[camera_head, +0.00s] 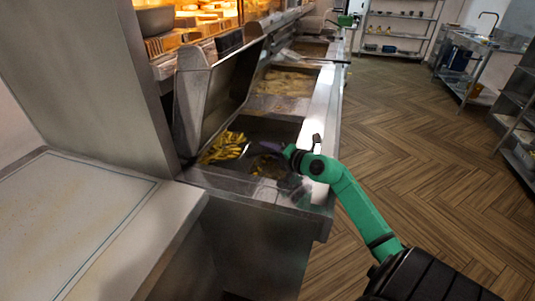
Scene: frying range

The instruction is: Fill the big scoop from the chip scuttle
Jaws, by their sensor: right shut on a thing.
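The chip scuttle (262,128) is a dark metal basin in the range's counter, under a raised metal hood. A heap of yellow chips (225,147) lies at its left side. My right arm reaches in from the lower right. Its gripper (285,151) is over the scuttle's right part, shut on a purplish handle-like piece (271,146), which I take to be part of the big scoop. A dark patch with brownish bits lies just below it; I cannot tell whether this is the scoop's bowl or loose chips. My left gripper is not in view.
The steel front ledge (322,110) runs along the range's right side. Further basins (285,82) with brownish contents lie beyond. A pale flat worktop (75,225) is at the left. The wooden floor (430,130) on the right is clear, with shelves (398,25) behind.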

